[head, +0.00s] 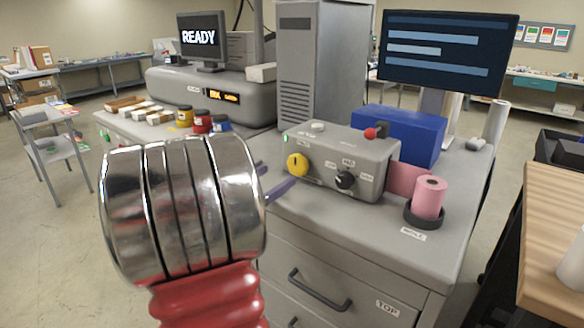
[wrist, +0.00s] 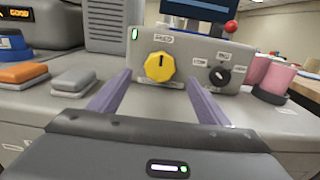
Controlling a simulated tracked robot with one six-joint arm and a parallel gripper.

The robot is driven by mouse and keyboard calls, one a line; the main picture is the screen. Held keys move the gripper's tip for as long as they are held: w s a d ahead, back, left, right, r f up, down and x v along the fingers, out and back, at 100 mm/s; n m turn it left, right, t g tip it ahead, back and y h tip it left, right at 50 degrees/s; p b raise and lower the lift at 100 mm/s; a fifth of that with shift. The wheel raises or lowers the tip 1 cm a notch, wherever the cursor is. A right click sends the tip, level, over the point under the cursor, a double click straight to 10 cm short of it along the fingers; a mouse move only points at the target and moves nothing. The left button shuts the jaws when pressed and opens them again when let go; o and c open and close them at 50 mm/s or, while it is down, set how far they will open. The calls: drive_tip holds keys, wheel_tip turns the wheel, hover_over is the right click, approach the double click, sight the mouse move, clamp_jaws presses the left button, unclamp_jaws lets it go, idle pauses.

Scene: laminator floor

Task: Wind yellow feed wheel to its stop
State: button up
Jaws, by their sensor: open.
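The yellow feed wheel (head: 297,164) is a small knob on the left of the front face of a grey control box. In the wrist view the wheel (wrist: 160,67) is faceted, with a dark mark at its top. My gripper (wrist: 162,90) is open, with its two purple fingers apart and pointing toward the box. The wheel shows between and beyond the fingertips, and nothing is held. In the head view the fingertips (head: 272,180) show just left of the wheel, and my arm hides the rest of my gripper.
A black knob (head: 345,180) and a red-topped lever (head: 371,133) are on the grey box (head: 375,155). A pink roll (head: 429,197) stands at the right. Small blocks (wrist: 73,83) lie at the left. The counter before the wheel is clear.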

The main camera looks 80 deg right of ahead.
sight(295, 165)
drive_tip(key=x, duration=0.9)
drive_tip(key=shift+w, duration=0.1)
drive_tip(key=shift+c, duration=0.3)
drive_tip(key=c, duration=0.9)
drive_tip(key=shift+c, duration=0.2)
